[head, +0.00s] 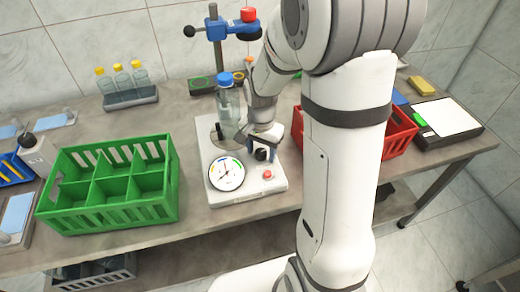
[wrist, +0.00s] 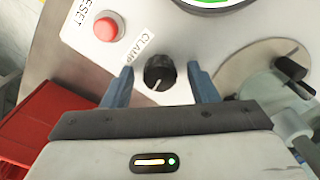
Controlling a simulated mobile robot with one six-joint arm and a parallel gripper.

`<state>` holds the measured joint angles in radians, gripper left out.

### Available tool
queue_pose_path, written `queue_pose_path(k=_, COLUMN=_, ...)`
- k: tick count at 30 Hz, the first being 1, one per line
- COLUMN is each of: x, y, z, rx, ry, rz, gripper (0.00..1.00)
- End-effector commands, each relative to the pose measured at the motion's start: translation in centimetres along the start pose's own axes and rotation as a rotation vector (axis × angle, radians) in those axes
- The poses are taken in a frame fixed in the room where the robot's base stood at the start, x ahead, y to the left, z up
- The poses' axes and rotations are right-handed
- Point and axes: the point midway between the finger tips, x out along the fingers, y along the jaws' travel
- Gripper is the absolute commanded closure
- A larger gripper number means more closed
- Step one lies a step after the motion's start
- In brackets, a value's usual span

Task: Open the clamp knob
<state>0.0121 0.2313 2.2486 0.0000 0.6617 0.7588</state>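The clamp knob (wrist: 160,73) is a black round knob with a white pointer line, beside the printed word CLAMP on the white machine base (head: 278,186). In the head view the knob (head: 261,154) is on the machine's top, right of the dial. My gripper (wrist: 163,82) is open, with one blue finger on each side of the knob and a visible gap on both sides. In the head view my gripper (head: 262,143) is low over the machine. I cannot tell the exact height of the fingertips above the panel.
A red reset button (wrist: 106,29) is left of the knob in the wrist view. A clear bottle with a blue cap (head: 228,105) stands on the machine behind the gripper. A green crate (head: 60,212) is at left and a red crate (head: 398,142) at right.

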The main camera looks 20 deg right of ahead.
Motion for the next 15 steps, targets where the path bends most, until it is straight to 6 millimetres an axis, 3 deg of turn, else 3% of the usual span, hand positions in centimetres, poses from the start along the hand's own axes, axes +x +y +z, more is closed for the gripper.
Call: queue_pose_path(k=15, x=-0.03, y=-0.04, z=0.03, rx=-0.001, ry=0.0, rz=0.0, gripper=0.89)
